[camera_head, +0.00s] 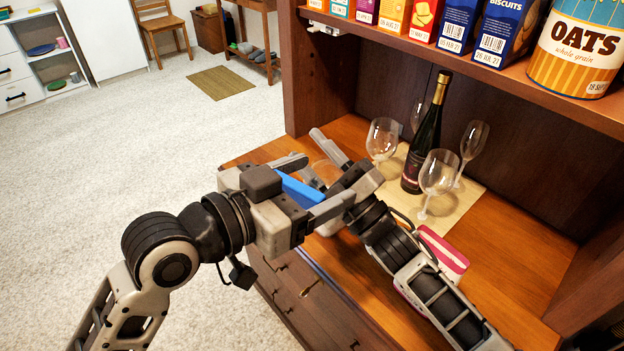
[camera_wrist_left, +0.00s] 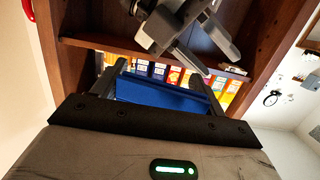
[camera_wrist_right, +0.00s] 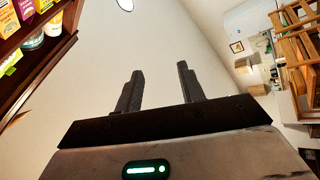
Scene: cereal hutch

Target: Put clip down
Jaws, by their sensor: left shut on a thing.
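The blue clip (camera_head: 299,191) is between the fingers of my left gripper (camera_head: 322,180), which is shut on it. In the left wrist view, the clip (camera_wrist_left: 160,92) spans the space between the fingers as a broad blue piece. The grippers hide part of the clip and the counter's front edge.
On the wooden counter (camera_head: 515,240), a dark bottle (camera_head: 424,140) and several wine glasses (camera_head: 438,178) stand on a mat. A pink and white packet (camera_head: 446,250) lies partly behind my right arm. The upper shelf holds boxes (camera_head: 460,22) and an oats tin (camera_head: 580,45).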

